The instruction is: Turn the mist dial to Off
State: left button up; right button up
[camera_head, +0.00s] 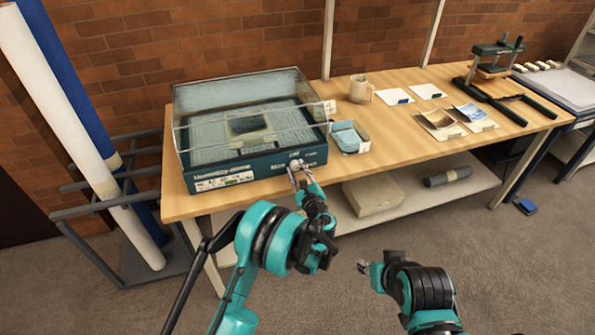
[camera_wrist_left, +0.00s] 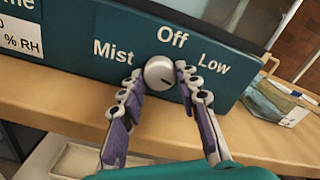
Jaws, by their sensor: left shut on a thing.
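The mist dial (camera_wrist_left: 159,72) is a round pale knob on the dark teal front panel (camera_wrist_left: 75,58) of a chamber. "Mist" is printed to its left, "Off" above it and "Low" to its right. A short dark mark shows at the knob's lower right. My left gripper (camera_wrist_left: 158,80) is shut on the dial, one fingertip at each side. In the head view my left gripper (camera_head: 295,165) is at the right part of the chamber's front (camera_head: 265,170), and the dial is barely visible there. My right gripper (camera_head: 370,268) hangs in front of the table, away from the chamber; its fingers are too small to judge.
The chamber's clear cover (camera_head: 235,95) is over blue-grey contents. Long rolls (camera_head: 75,120) stand in a rack at left.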

pick_arm(q)
jog(key=n, duration=0.4)
jog(key=shift+n, duration=0.3)
jog(key=n, duration=0.5)
jog(key=shift+n, duration=0.3)
jog(key=n, duration=0.5)
jog(key=shift+n, duration=2.7)
jog(key=o, duration=1.2)
jog(key=shift+c, duration=0.2)
